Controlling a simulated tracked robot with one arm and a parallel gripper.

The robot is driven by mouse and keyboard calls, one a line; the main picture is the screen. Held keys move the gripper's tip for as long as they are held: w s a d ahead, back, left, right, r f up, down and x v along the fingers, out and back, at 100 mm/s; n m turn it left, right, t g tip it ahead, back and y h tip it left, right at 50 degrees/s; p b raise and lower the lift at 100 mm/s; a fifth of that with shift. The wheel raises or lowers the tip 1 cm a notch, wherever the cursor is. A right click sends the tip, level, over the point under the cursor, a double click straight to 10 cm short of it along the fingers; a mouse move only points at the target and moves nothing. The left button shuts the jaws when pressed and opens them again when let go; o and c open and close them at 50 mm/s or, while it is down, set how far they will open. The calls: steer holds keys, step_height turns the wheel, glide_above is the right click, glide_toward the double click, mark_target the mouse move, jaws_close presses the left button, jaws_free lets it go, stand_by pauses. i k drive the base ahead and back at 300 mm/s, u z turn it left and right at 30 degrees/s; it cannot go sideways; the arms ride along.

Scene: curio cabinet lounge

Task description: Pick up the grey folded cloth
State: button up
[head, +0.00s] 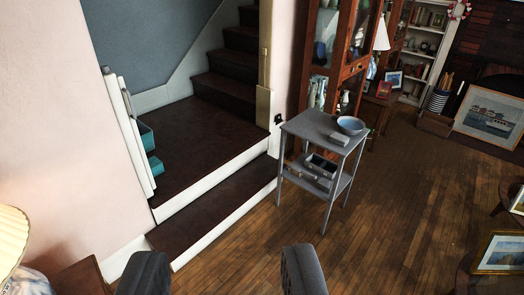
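A small grey folded cloth (339,139) appears to lie on top of a grey two-tier side table (312,124), beside a blue-grey bowl (350,125). The table stands on the wooden floor, right of the steps. My gripper (222,272) shows at the bottom edge, its two dark fingers wide apart with only floor between them. It is open, empty and well short of the table.
The table's lower shelf holds a dark box (322,164) and other small items. Carpeted steps (210,225) rise at the left. A glass cabinet (335,50) stands behind the table. A lamp (12,240) is at lower left, and framed pictures (498,253) are at right. Wooden floor (400,210) is clear between.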

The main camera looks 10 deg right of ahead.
mark_target(336, 139)
steer(key=z, duration=0.05)
steer(key=i, duration=1.75)
steer(key=z, duration=0.25)
steer(key=i, duration=2.05)
steer(key=z, duration=0.15)
